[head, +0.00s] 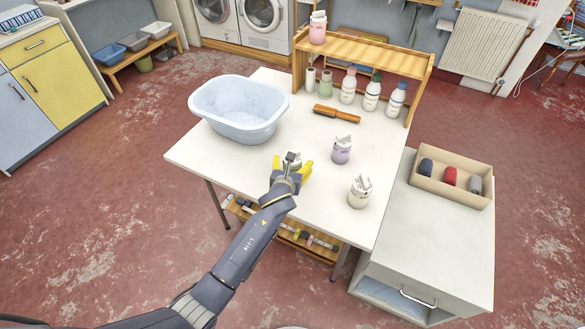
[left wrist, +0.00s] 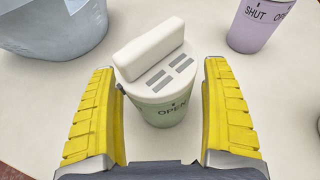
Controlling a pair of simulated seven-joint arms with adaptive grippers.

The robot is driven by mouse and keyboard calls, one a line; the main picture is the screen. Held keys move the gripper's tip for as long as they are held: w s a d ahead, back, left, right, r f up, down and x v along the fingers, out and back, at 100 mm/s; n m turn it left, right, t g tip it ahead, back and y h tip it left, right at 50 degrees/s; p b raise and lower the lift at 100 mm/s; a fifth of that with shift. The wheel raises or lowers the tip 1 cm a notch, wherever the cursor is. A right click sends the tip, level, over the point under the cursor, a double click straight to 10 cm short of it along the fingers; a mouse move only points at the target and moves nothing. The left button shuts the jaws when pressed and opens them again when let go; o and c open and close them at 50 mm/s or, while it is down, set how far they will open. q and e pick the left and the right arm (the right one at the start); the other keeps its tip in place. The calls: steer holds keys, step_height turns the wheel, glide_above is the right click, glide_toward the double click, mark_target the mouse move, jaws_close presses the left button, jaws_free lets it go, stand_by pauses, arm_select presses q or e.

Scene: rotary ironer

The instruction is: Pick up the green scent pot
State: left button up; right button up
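The green scent pot (left wrist: 162,105) stands upright on the white table, with a white slotted lid and "OPEN" on its side. In the head view only its pale lid (head: 294,157) shows clearly; my gripper hides the body. My left gripper (head: 291,167) is open, and its yellow fingers (left wrist: 162,115) are to the left and right of the pot in the left wrist view. A gap shows on the right; I cannot tell whether the left finger touches. My right gripper is not in view.
A purple pot (head: 341,151) and a cream pot (head: 359,193) stand to the right. A pale blue basin (head: 240,112) is behind left. An orange-handled brush (head: 336,114) and several bottles (head: 371,97) are by the wooden shelf (head: 360,51). The table's front left is clear.

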arm_select(q)
steer(key=c, duration=1.2)
steer(key=shift+r, duration=5)
step_height(320, 180, down, 7)
steer(key=shift+f, duration=1.3)
steer(key=shift+f, duration=0.2)
